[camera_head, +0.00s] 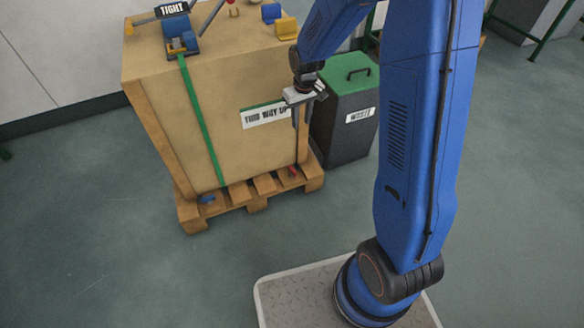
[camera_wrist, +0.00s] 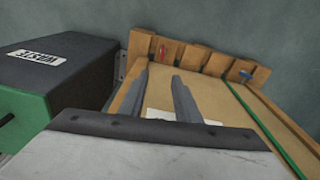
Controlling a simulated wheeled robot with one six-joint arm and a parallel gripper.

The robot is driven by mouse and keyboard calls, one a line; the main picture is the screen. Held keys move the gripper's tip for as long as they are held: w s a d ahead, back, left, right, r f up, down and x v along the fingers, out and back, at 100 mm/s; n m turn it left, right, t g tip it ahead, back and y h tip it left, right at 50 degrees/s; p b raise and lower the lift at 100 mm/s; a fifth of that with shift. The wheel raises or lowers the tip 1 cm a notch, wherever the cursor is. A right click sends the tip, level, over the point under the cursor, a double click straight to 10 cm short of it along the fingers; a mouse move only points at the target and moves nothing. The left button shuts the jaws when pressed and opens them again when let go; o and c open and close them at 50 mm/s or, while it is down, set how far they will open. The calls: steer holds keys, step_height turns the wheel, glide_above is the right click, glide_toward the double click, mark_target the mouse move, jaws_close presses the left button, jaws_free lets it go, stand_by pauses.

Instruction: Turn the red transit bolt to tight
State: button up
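The red transit bolt (camera_head: 292,171) is small in the camera_head view, low at the right front of the wooden pallet (camera_head: 262,186). It also shows in the wrist view (camera_wrist: 163,50), by the pallet blocks beyond my fingertips. My gripper (camera_head: 299,117) hangs beside the crate's right front edge, above the red bolt and apart from it. In the wrist view my gripper's two fingers (camera_wrist: 160,80) stand apart with nothing between them. A "TIGHT" sign (camera_head: 172,9) is on the crate top. The bolt's exact turn is too small to tell.
The large crate (camera_head: 215,125) carries a green strap and a "THIS WAY UP" label. A blue bolt (camera_head: 206,199) sits at the pallet's left front. A dark waste bin (camera_head: 345,125) with a green lid stands close to the crate's right. The floor in front is clear.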

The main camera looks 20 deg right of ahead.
steer(key=g, duration=0.1)
glide_toward(292, 169)
steer(key=shift+n, duration=0.4)
step_height(292, 169, down, 8)
steer(key=shift+f, duration=0.2)
jaws_close()
